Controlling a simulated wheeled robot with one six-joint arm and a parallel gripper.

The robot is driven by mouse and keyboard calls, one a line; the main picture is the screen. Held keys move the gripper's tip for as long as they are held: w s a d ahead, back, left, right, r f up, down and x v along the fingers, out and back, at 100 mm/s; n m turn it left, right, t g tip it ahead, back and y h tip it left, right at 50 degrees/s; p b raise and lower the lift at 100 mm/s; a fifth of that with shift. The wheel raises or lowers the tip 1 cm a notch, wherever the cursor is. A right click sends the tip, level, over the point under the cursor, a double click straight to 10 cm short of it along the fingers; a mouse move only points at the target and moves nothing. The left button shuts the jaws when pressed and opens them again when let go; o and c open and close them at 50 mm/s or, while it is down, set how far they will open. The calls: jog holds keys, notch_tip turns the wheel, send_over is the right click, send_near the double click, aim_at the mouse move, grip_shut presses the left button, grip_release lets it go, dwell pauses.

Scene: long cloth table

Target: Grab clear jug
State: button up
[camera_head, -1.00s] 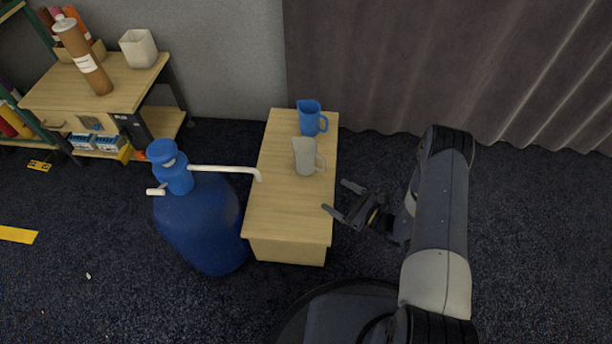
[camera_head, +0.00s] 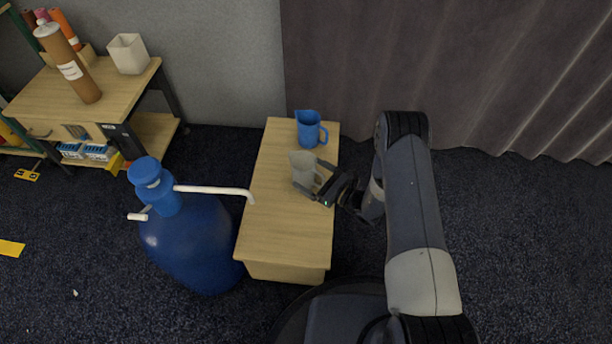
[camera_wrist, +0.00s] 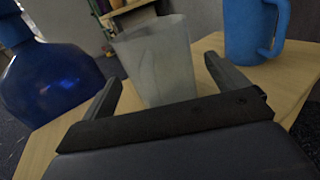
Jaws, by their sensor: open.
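My gripper (camera_head: 310,182) is open at the jug's right side in the head view. In the wrist view the jug (camera_wrist: 158,60) stands ahead of the palm, between the two spread fingers of my gripper (camera_wrist: 172,88). The jug's lower part is hidden behind the gripper body there. I cannot tell whether a finger touches it.
A blue jug (camera_head: 309,130) stands behind the clear jug, to the right in the wrist view (camera_wrist: 252,28). A large blue bottle (camera_head: 190,240) with a white spout (camera_head: 215,190) stands left of the table, its spout reaching over the edge. The table's front half is clear.

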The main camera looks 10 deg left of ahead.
jog(key=c, duration=1.1)
